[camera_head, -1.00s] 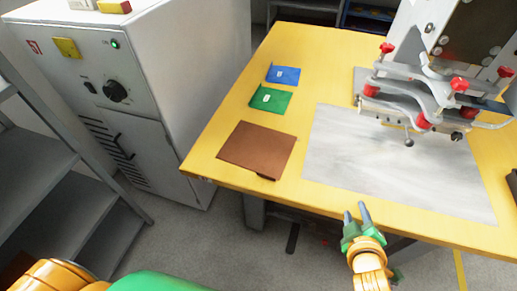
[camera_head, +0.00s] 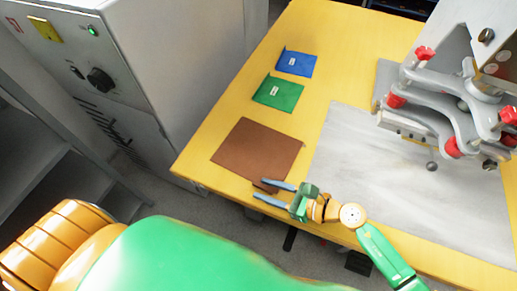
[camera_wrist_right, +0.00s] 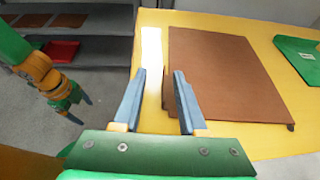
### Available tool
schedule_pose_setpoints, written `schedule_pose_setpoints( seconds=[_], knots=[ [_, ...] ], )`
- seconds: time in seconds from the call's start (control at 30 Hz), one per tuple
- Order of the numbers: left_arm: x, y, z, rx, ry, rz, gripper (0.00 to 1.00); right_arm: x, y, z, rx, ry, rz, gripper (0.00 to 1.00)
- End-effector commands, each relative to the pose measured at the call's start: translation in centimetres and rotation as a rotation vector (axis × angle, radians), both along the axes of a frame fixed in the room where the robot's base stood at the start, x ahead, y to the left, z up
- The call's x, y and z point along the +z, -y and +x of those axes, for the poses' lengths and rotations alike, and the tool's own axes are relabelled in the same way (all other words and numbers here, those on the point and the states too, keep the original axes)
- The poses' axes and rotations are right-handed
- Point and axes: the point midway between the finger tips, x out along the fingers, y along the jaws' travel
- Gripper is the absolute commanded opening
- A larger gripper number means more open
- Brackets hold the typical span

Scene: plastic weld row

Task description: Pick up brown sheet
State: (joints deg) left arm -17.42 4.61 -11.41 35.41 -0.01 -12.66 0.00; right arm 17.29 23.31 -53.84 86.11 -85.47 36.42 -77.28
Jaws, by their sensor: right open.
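The brown sheet (camera_head: 255,150) lies flat on the yellow table (camera_head: 225,100) near its front edge, with a small tab at its near side. It also shows in the right wrist view (camera_wrist_right: 225,75). My right gripper (camera_head: 260,189) is open and empty at the sheet's near edge. In the right wrist view its fingers (camera_wrist_right: 160,78) are apart, and the right finger overlaps the sheet's edge and partly hides it; I cannot tell if they touch. My left gripper (camera_wrist_right: 82,110) shows only in the right wrist view, apart from the table, with its fingers spread and nothing between them.
A green sheet (camera_head: 278,96) and a blue sheet (camera_head: 296,64) lie behind the brown one. A grey plate (camera_head: 400,185) and a machine with red knobs (camera_head: 450,100) stand to the right. A grey cabinet (camera_head: 170,60) stands left of the table.

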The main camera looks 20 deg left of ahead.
Motion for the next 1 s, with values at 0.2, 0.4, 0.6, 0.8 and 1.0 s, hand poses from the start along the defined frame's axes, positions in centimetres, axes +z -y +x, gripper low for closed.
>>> schedule_pose_setpoints(
  seconds=[0.2,0.4,0.6,0.8,1.0],
  knots=[
    [-0.1,0.0,0.1,-0.001,0.001,0.001,0.83,-0.8,-2.0,0.3,-0.003,0.001,0.001,0.41],
    [-0.1,0.0,0.3,-0.001,0.005,0.0,0.83,-0.8,-1.9,0.3,-0.003,0.0,0.002,0.25],
    [0.0,0.0,0.3,-0.001,0.007,0.0,0.83,-0.8,-1.9,0.3,-0.004,0.0,0.002,0.0],
    [0.0,0.1,0.4,-0.001,0.008,-0.002,0.83,-0.8,-1.9,0.3,-0.004,0.0,0.002,0.0],
    [-0.1,0.1,0.4,-0.001,0.008,-0.002,0.83,-0.8,-1.9,0.3,-0.004,0.0,0.002,0.0]
  ],
)
